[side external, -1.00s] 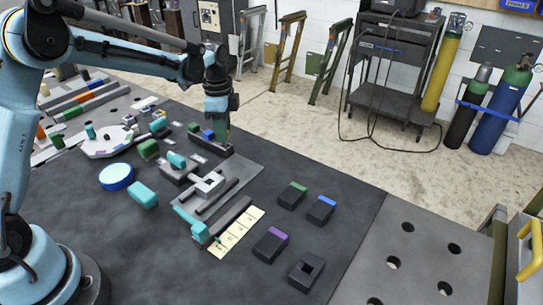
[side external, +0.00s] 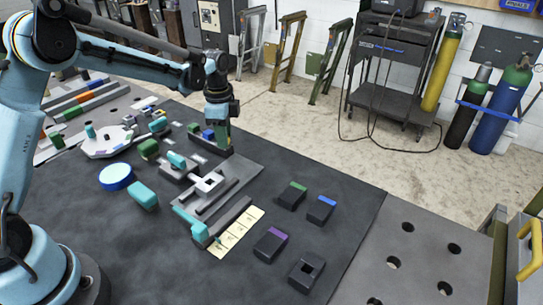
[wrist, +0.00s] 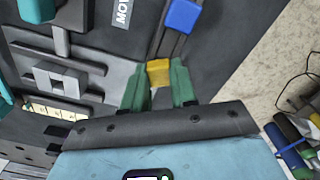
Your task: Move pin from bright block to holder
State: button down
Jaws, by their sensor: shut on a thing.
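My gripper (wrist: 158,85) shows in the wrist view with its two green fingers on either side of a small yellow block (wrist: 158,71), shut on it. I cannot make out a pin for certain. A dark block with a square hole (side external: 307,270) stands at the front right; I cannot tell whether it is the holder.
A grey plate with rails and a pale square-holed block (side external: 209,184) lies left of my gripper. A teal handle (side external: 200,233) and a labelled yellow strip (side external: 238,231) are in front. Dark blocks with green (side external: 292,195), blue (side external: 322,209) and purple (side external: 271,245) marks stand on open mat.

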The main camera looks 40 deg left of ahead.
jog(key=shift+f, duration=0.25)
dwell(0.3)
jog(key=shift+c, duration=1.7)
grip_release()
jog(key=shift+r, duration=0.1)
jog(key=shift+r, duration=3.4)
jog(key=shift+r, duration=0.1)
